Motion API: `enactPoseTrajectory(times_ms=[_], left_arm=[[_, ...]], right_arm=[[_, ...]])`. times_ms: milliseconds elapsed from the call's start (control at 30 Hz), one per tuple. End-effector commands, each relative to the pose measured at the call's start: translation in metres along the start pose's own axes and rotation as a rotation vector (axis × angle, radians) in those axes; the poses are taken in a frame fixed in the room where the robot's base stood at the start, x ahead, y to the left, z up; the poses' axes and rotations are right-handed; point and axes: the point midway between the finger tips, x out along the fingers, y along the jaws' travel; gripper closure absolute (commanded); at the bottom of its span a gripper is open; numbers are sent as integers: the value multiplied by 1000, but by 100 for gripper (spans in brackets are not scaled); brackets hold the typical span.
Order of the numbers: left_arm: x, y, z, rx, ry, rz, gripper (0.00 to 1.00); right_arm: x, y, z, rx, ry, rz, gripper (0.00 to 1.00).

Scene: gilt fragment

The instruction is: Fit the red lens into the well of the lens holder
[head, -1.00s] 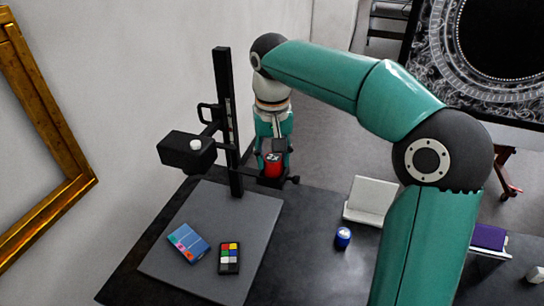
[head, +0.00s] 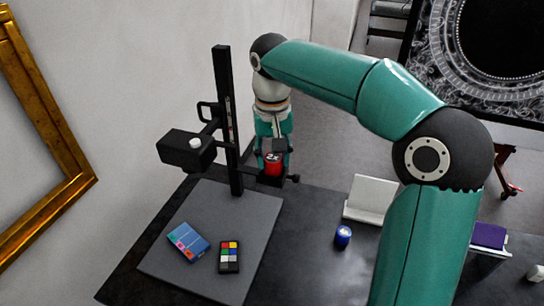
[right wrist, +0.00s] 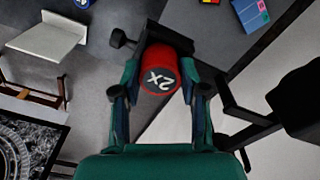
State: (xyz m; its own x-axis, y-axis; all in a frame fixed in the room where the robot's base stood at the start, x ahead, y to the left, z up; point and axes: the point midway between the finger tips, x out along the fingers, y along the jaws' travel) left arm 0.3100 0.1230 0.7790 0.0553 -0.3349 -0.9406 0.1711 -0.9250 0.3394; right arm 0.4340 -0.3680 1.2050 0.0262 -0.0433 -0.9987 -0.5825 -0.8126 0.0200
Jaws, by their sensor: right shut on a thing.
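The red lens (head: 273,168) is a short red cylinder with a dark top marked "2x". It also shows in the right wrist view (right wrist: 168,45). My right gripper (head: 272,158) is shut on the lens; in the right wrist view its fingers (right wrist: 158,88) stand on both sides of it. The black lens holder (head: 270,181) is beside the stand's column, directly below the lens. In the right wrist view the holder (right wrist: 143,46) shows partly behind the lens. Its well is hidden, and I cannot tell whether the lens's lower end is inside it. My left gripper is out of view.
A black column (head: 224,105) with a camera-like head (head: 187,152) rises from a grey board (head: 200,225). A blue box (head: 188,242) and a colour chart (head: 229,257) lie on the board.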

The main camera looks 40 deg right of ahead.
Motion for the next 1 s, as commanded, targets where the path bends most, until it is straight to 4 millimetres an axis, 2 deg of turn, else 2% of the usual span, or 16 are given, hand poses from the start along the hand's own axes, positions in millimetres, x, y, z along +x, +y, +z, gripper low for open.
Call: enactPoseTrajectory(times_ms=[367,400,567,867,1000], left_arm=[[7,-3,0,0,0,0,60],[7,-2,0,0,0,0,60],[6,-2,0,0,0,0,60],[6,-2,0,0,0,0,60],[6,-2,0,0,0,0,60]], right_arm=[[10,0,0,1,0,0,98],[10,0,0,1,0,0,54],[9,0,0,1,0,0,28],[9,0,0,0,0,0,28],[3,-1,0,0,3,-1,28]])
